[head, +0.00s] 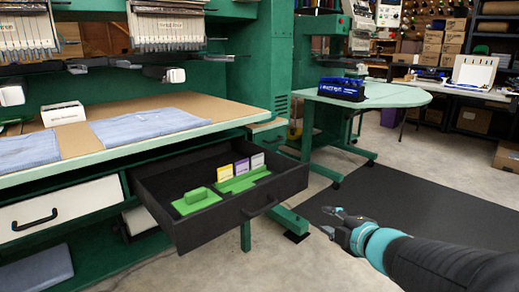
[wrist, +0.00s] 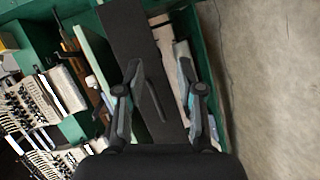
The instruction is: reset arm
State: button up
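My gripper (head: 335,222) is in the lower right of the head view, held out over the floor to the right of the open drawer. Its fingers are spread with nothing between them. In the wrist view, my gripper (wrist: 158,90) shows two fingers wide apart. Between and beyond them is the dark front of the drawer (wrist: 122,28) with its handle (wrist: 152,92). The fingers appear apart from the handle. In the head view, the black drawer (head: 215,222) is pulled out and holds green pieces (head: 196,200) and several small cards (head: 242,167).
A green workbench (head: 150,138) with folded blue cloth (head: 150,124) stands at the left. A light green table (head: 388,95) carries a blue box (head: 341,89). A black mat (head: 415,205) lies on the floor at the right. The concrete floor near my gripper looks clear.

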jog(key=s+d+f+m+g+h, duration=0.2)
jog(key=d+m+h, duration=0.5)
jog(key=d+m, duration=0.2)
jog(key=s+d+f+m+g+h+p, duration=0.1)
jog(key=s+d+m+g+h+p, duration=0.15)
jog(key=s+m, duration=0.4)
jog(key=s+a+r+m+g+y+p, duration=0.3)
jog(key=s+a+r+m+y, duration=0.1)
jog(key=s+a, duration=0.9)
jog(key=shift+a+r+y, duration=0.3)
jog(key=shift+r+y, duration=0.25)
jog(key=shift+g, duration=0.25)
